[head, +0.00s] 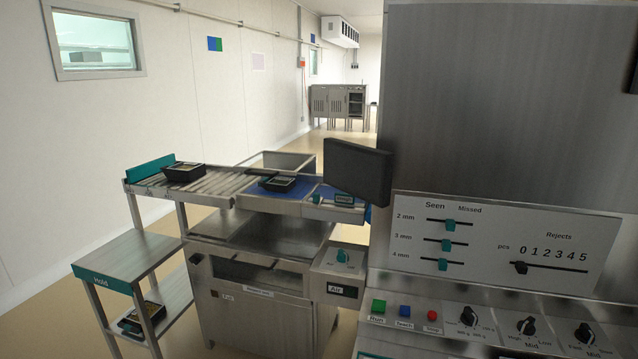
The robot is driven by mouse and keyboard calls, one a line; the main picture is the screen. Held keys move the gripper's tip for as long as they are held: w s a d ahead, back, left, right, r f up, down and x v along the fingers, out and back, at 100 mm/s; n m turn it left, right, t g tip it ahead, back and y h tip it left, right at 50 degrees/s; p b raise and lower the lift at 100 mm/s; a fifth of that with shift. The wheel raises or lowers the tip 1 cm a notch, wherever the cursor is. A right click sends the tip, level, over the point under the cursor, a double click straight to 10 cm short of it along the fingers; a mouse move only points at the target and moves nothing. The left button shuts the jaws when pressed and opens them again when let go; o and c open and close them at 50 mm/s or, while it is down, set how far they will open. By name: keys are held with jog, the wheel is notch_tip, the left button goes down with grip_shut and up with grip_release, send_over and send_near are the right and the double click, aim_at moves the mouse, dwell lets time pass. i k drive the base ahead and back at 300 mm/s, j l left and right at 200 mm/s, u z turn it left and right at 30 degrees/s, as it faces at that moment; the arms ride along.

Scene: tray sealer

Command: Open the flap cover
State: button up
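No part is clearly marked as the flap cover. A dark, slightly tilted flat panel (357,172) juts from the left side of the large steel machine (490,90), above the end of the conveyor; I cannot tell whether it is the flap cover. The machine's front carries a white slider panel (505,243) and, below it, a sloped console (480,320) with green, blue and red buttons and several black knobs. My gripper is not in view.
A roller conveyor (222,182) with black trays (183,172) on it runs left of the machine, above a steel cabinet (255,318). A side table (125,252) labelled Hold stands at lower left. Open floor shows along the left wall and at the back.

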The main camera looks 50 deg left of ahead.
aim_at(253, 170)
jog(key=u, duration=2.25)
jog(key=j, duration=0.45)
jog(key=i+u, duration=0.05)
